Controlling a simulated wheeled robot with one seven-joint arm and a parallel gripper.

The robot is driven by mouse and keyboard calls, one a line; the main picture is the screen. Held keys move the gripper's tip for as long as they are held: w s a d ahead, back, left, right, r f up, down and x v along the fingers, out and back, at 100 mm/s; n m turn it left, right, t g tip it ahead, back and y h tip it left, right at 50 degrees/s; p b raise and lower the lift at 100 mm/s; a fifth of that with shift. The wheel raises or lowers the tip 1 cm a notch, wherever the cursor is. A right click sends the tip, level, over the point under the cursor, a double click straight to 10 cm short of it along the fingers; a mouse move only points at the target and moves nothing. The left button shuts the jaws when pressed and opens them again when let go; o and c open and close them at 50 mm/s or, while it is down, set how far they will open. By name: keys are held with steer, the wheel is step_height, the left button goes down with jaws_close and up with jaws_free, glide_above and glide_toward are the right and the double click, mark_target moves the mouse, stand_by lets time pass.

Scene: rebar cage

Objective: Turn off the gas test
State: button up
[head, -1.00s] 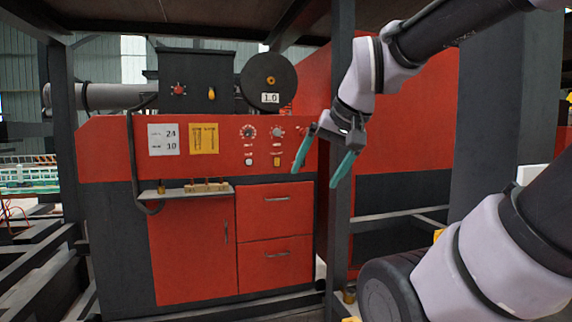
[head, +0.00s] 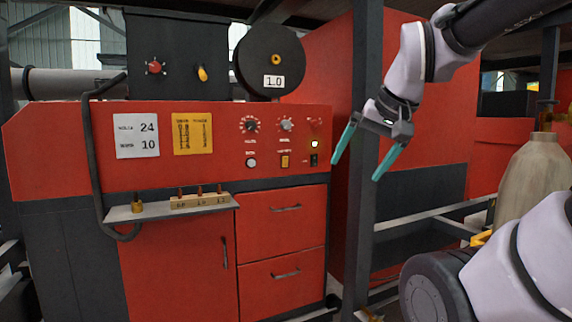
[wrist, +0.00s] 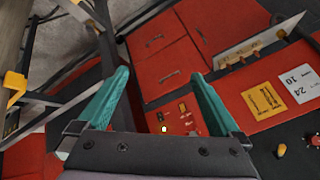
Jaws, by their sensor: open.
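The red machine's control panel (head: 225,145) faces me in the head view. An orange switch (head: 284,161) sits on it below a grey knob, under a small label that I cannot read surely. The orange switch also shows in the wrist view (wrist: 183,107), between the fingers. My gripper (head: 356,169) is open and empty, with teal fingers pointing down, right of the panel and apart from it. In the wrist view its fingers (wrist: 160,75) frame the drawers and the upside-down panel.
Beside the switch are a white button (head: 252,162), a black switch (head: 314,160) and a lit lamp (head: 315,143). A dark upright post (head: 362,110) stands behind my gripper. A shelf (head: 150,211) juts out at left. A pale gas cylinder (head: 530,170) stands at right.

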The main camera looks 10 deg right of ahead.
steer(key=shift+w+r, duration=0.1)
steer(key=c, duration=0.7)
steer(key=shift+w+a+r+m, duration=0.15)
steer(key=shift+w+r, duration=0.1)
steer(key=shift+w, duration=0.4)
steer(key=shift+w+a+r+m, duration=0.1)
steer(key=shift+w+r+m, duration=0.1)
steer(key=shift+w, duration=0.4)
jaws_close()
steer(key=w+a+m+t, duration=0.1)
steer(key=w+m, duration=0.9)
steer(key=w, duration=2.6)
steer(key=shift+a+f+t+y, duration=0.3)
steer(key=shift+t, duration=0.5)
